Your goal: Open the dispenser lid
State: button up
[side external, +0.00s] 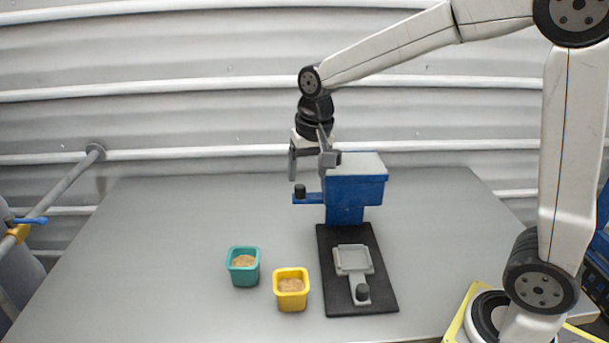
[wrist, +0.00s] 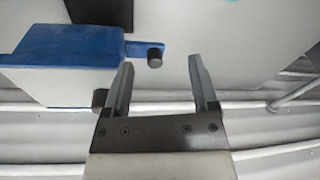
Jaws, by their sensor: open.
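The dispenser (side external: 352,191) is a blue hopper with a light grey lid (side external: 362,160) on top, standing at the back of a black base. The lid looks closed. A blue arm with a black knob (side external: 300,191) sticks out at its left; the knob also shows in the wrist view (wrist: 155,57). My gripper (side external: 305,174) is open and empty, above and near the knob, left of the lid. In the wrist view my gripper (wrist: 162,65) has its fingers apart, with the knob close to the left fingertip. I cannot tell whether they touch.
A grey tray with a black-knobbed handle (side external: 353,261) lies on the black base plate (side external: 335,296). A teal cup (side external: 243,275) and a yellow cup (side external: 291,300), both with brown substrate, stand left of it. The left of the table (side external: 150,240) is clear.

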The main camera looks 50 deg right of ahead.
aim_at(335, 151)
jog(key=d+r+m, duration=0.2)
jog(key=d, duration=0.1)
jog(key=d+r+m+g, duration=0.1)
jog(key=d+r+m, duration=0.1)
jog(key=d+r, duration=0.1)
jog(key=w+d+r+m, duration=0.1)
jog(key=d+r+m, duration=0.1)
jog(key=d, duration=0.2)
jog(key=shift+r+g, duration=0.15)
jog(key=shift+g, duration=0.15)
jog(key=shift+f, duration=3.95)
grip_shut()
jog(key=shift+r, duration=0.1)
